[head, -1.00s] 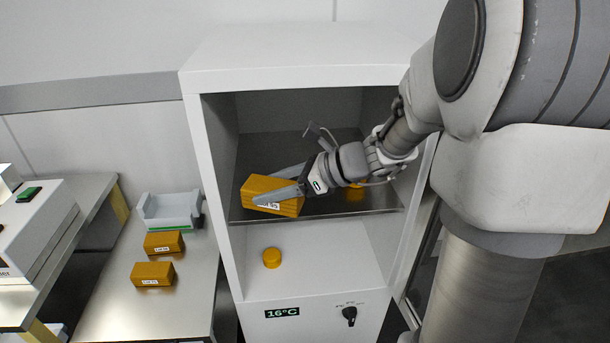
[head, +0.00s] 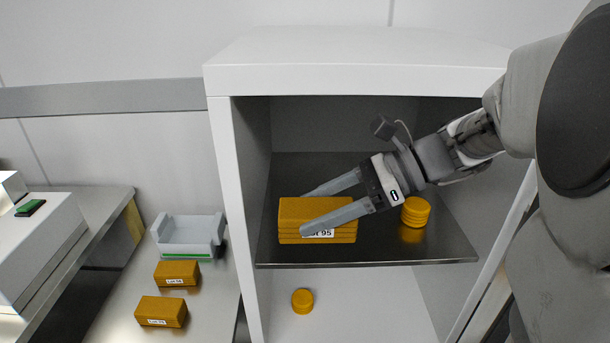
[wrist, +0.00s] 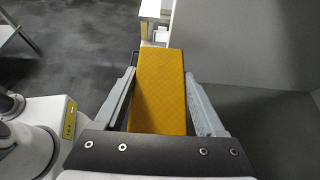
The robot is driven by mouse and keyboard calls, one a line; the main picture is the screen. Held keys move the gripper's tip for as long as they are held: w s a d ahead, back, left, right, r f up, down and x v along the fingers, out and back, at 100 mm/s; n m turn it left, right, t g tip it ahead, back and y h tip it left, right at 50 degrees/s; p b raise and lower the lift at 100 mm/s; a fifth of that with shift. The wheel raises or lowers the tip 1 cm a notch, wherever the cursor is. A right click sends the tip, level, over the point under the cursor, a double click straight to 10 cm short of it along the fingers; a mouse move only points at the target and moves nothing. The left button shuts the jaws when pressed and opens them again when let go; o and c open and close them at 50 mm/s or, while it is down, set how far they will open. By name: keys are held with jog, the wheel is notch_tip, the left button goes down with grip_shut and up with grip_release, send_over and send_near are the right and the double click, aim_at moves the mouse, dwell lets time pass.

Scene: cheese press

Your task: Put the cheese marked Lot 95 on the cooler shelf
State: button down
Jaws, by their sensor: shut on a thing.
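The cheese marked Lot 95 (head: 290,215) is an orange-yellow block with a white label on its near face. It is at the left of the cooler's upper shelf (head: 390,256), at or just above the surface; I cannot tell whether it touches. My gripper (head: 318,210) reaches in from the right and is shut on the block, one finger on the near face partly over the label. In the wrist view the block (wrist: 160,90) lies between both fingers of my gripper (wrist: 160,100).
A round orange cheese stack (head: 416,211) stands on the same shelf, right of my gripper. A small round cheese (head: 302,300) sits on the level below. Two labelled blocks (head: 177,273) (head: 161,312) and a grey tray (head: 188,235) are on the left bench.

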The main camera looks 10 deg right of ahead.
jog(key=w+d+f+b, duration=0.1)
jog(key=w+f, duration=0.1)
jog(key=w, duration=0.1)
jog(key=w+d+f+b, duration=0.1)
jog(key=w+f, duration=0.1)
jog(key=w, duration=0.2)
jog(key=w+f+b, duration=0.1)
jog(key=w+f, duration=0.2)
jog(key=w, duration=0.1)
jog(key=shift+d+b, duration=0.35)
jog(key=shift+d, duration=0.05)
jog(key=shift+f+b, duration=1)
jog(key=shift+f, duration=0.9)
jog(key=shift+f, duration=0.2)
grip_release()
